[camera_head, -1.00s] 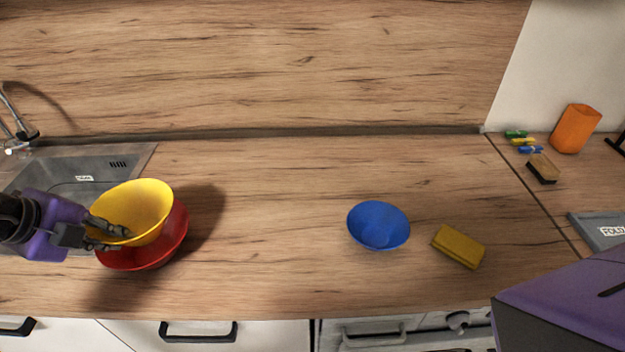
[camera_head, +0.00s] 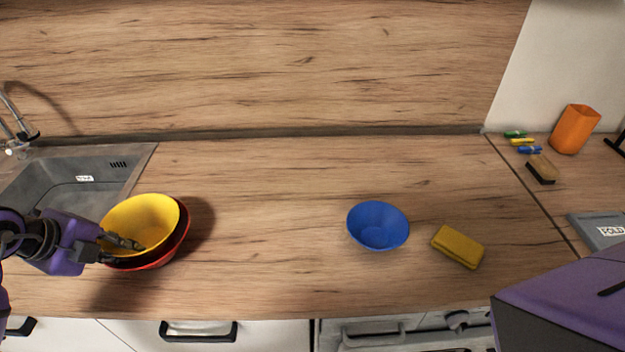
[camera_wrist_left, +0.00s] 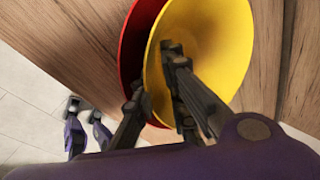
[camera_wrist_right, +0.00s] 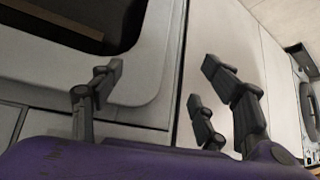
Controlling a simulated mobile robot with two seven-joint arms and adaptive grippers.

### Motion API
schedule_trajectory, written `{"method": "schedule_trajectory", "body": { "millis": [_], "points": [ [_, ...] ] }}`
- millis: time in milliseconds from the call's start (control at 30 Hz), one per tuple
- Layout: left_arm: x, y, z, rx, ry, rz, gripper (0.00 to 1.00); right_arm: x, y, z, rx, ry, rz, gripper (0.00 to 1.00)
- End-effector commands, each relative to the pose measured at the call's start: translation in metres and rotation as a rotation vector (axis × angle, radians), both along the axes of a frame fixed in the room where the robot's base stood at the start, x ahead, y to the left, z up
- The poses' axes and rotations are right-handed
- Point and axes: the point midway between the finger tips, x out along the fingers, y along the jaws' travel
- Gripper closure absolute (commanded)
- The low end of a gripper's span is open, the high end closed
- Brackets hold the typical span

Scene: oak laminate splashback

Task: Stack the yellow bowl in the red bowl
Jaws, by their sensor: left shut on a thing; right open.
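The yellow bowl (camera_head: 146,217) is inside the top of the red bowl (camera_head: 178,243), at the left of the counter in the head view. My left gripper (camera_head: 122,246) is shut on the near left part of the yellow bowl's wall. In the left wrist view the yellow bowl (camera_wrist_left: 215,45) fills the middle, with the red bowl (camera_wrist_left: 133,50) behind it and my left gripper (camera_wrist_left: 155,75) at its rim. Whether the yellow bowl rests on the red bowl's floor is hidden. My right gripper (camera_wrist_right: 160,85) is open and empty, in front of a pale cabinet front.
A blue bowl (camera_head: 378,225) and a yellow sponge (camera_head: 458,246) lie right of centre. The sink (camera_head: 85,178) is behind the left bowls. An orange cup (camera_head: 575,129), a brush (camera_head: 541,169) and small clips (camera_head: 522,142) are far right. The counter's middle (camera_head: 270,220) is clear.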

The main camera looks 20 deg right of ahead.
Motion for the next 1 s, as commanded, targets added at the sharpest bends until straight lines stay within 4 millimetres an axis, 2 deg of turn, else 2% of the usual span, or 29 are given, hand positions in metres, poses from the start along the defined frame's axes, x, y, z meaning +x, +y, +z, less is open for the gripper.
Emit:
{"method": "schedule_trajectory", "body": {
  "millis": [167,200,267,600,767,1000],
  "points": [
    [0.001,0.000,-0.001,-0.002,-0.004,0.000,1.00,0.001,-0.002,0.001,-0.005,-0.002,0.006,0.31],
    [0.000,0.000,-0.002,0.000,-0.001,0.001,0.86,0.001,-0.002,0.001,-0.006,-0.003,0.007,0.31],
    [0.000,0.000,-0.002,0.000,-0.001,0.001,0.80,0.001,-0.003,0.001,-0.007,-0.003,0.008,0.31],
    [0.000,0.000,0.001,0.000,-0.002,0.000,0.80,0.003,-0.003,0.003,-0.007,-0.008,0.008,0.31],
    [-0.003,0.004,0.021,0.002,-0.006,0.000,0.80,0.006,-0.001,0.006,-0.004,-0.014,0.005,0.31],
    [-0.025,0.023,0.067,0.004,-0.006,0.000,0.80,0.008,0.001,0.008,0.002,-0.016,-0.001,0.31]
  ]
}}
